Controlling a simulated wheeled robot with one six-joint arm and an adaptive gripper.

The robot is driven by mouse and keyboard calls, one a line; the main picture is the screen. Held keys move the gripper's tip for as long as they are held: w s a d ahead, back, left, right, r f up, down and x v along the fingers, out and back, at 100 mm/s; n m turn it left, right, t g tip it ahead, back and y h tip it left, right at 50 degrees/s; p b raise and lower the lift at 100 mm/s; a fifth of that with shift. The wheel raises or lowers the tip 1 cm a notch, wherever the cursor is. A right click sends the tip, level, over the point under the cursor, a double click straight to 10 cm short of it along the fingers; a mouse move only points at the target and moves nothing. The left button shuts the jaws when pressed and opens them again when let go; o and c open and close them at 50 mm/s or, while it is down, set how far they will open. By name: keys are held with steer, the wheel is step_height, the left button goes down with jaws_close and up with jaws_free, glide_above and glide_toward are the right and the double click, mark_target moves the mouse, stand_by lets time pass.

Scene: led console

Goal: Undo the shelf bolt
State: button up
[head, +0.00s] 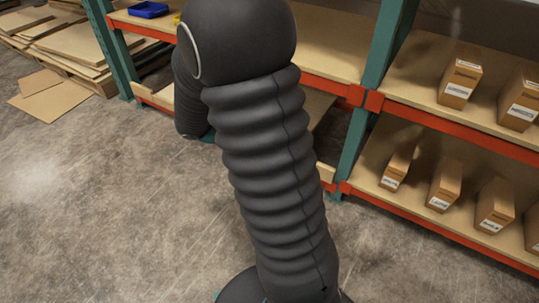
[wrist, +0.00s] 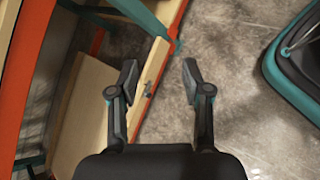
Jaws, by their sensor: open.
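The shelf rack has teal posts (head: 374,62), orange beams (head: 440,117) and wooden boards (head: 330,40). In the wrist view, my gripper (wrist: 160,74) is open and empty, its two fingers apart. Its left fingertip overlaps a pale wooden rail (wrist: 150,78) of the rack in the picture; I cannot tell whether they touch. Small dark spots show on this rail, but I cannot tell whether one is the shelf bolt. In the head view, my black arm covers the middle of the rack and the gripper is hidden.
Cardboard boxes (head: 461,78) stand on the right-hand shelves. A blue bin (head: 148,9) sits on the upper shelf at the left. Flat boards (head: 52,40) are stacked on the floor at the far left. The concrete floor (head: 90,200) is clear in front.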

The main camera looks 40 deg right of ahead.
steer(key=w+d+f+n+t+h+b, duration=0.25)
steer(key=w+f+n, duration=0.2)
steer(key=f, duration=0.75)
steer(key=w+d+f+n+t+h+b, duration=0.15)
steer(key=w+f+n+t, duration=0.35)
steer(key=f, duration=0.6)
steer(key=w+d+f+n+t+h+b, duration=0.15)
steer(key=w+f+n, duration=0.25)
steer(key=f+n, duration=0.55)
steer(key=w+d+f+m, duration=0.1)
steer(key=w+d, duration=0.1)
steer(key=d, duration=0.4)
steer(key=w+d+f+m+b, duration=0.1)
steer(key=w+d, duration=0.1)
steer(key=d, duration=0.4)
steer(key=shift+f+m+t+h, duration=0.25)
steer(key=shift+m+t+h, duration=0.05)
steer(key=shift+h, duration=0.15)
jaws_close()
